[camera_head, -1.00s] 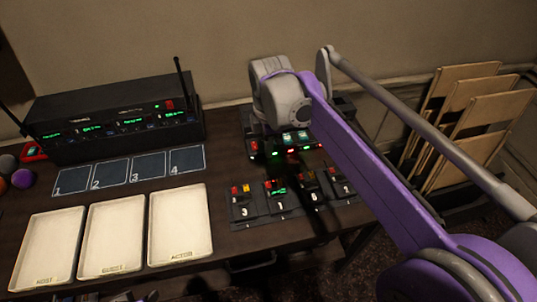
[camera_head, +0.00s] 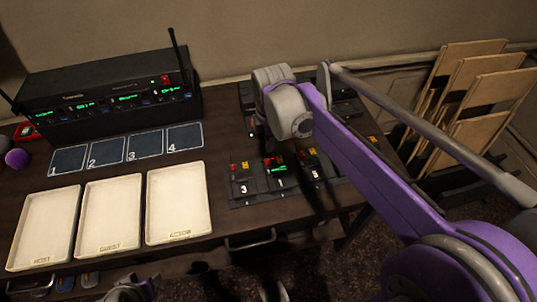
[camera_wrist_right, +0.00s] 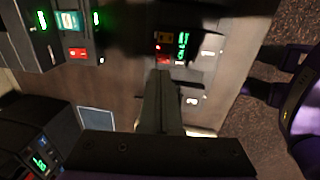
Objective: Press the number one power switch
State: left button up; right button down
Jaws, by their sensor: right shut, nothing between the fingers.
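A row of small dark switch modules stands near the desk's front edge in the head view. The module marked 1 (camera_head: 281,180) has red and green lit parts and sits between the module marked 3 (camera_head: 243,185) and one that seems marked 5 (camera_head: 314,172). My right arm hangs over the row, and its wrist hides part of the desk behind it. My right gripper (camera_wrist_right: 160,75) is shut and empty in the wrist view. Its tips point toward a module with red and green lights (camera_wrist_right: 172,48); contact cannot be told.
A black rack unit with antennas (camera_head: 110,105) stands at the back left. Numbered blue pads (camera_head: 145,146) and cream trays (camera_head: 180,203) lie in front of it. Folded wooden chairs (camera_head: 465,90) lean at the right. A drawer handle (camera_head: 252,240) shows below the desk edge.

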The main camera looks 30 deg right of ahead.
aim_at(268, 160)
jog(key=f, duration=0.6)
jog(key=shift+w+f+b, duration=0.1)
jog(key=shift+w+b, duration=0.25)
jog(key=shift+w, duration=0.05)
